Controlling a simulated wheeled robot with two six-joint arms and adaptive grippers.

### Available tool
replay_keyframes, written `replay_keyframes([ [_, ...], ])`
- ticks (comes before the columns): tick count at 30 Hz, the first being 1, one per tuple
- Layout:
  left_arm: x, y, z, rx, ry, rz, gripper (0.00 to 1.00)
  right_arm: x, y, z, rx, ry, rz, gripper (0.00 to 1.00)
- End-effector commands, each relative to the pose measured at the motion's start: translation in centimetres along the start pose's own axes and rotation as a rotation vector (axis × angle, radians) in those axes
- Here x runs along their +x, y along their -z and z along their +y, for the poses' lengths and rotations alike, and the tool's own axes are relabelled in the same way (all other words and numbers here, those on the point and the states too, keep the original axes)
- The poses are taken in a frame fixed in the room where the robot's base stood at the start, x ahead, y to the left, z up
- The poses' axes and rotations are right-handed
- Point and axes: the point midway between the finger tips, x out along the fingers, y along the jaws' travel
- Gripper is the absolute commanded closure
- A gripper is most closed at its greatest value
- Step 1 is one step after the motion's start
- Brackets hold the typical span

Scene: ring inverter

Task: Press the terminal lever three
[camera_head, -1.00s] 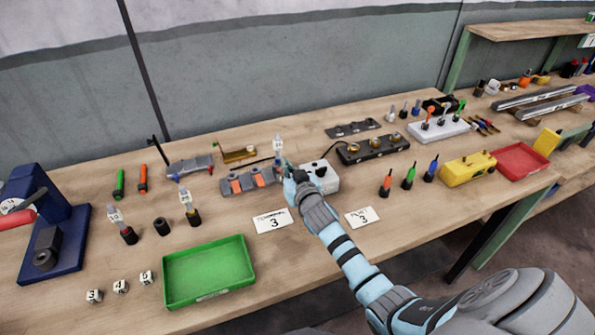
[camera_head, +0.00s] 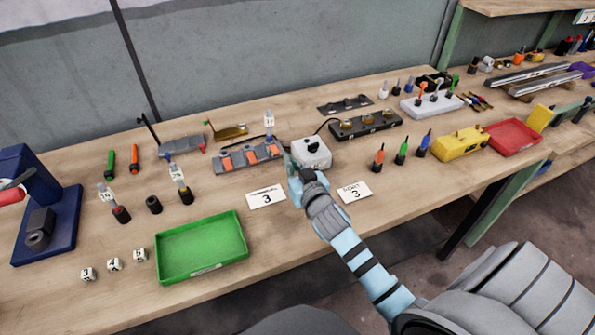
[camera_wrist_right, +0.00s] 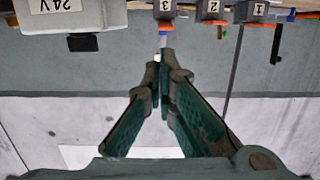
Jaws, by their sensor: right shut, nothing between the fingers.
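The grey terminal block (camera_head: 232,166) lies mid-bench with three orange levers. The lever at its right end (camera_head: 274,150) is beside my right gripper (camera_head: 288,158). The gripper's fingers are shut and empty, with the tips just off that end of the block. In the right wrist view the picture is upside down, and the shut fingertips (camera_wrist_right: 165,55) point at the terminal marked 3 (camera_wrist_right: 164,10). A small blue and white piece shows between them. Terminals two (camera_wrist_right: 212,10) and one (camera_wrist_right: 260,10) are to its right. Contact cannot be told. My left gripper is out of view.
A white box (camera_head: 312,152) stands close to the gripper's right; the wrist view shows a 24V label (camera_wrist_right: 58,6). A tall tagged post (camera_head: 269,122) stands behind the block. Cards marked 3 (camera_head: 266,197) (camera_head: 355,191) lie in front. A green tray (camera_head: 202,246) is at front left.

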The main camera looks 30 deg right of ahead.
Motion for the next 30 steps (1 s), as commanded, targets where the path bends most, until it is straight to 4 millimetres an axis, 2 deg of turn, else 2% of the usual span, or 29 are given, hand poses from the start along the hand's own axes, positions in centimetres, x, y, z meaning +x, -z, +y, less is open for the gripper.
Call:
replay_keyframes([
  [3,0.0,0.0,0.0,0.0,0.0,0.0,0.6,-2.5,0.0,0.1,-0.003,0.0,0.0,1.0],
  [9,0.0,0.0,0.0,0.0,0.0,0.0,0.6,-4.8,0.0,0.1,-0.002,-0.001,0.0,1.0],
  [30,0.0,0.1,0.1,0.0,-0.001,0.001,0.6,-5.0,0.0,0.1,-0.001,-0.002,0.001,1.0],
])
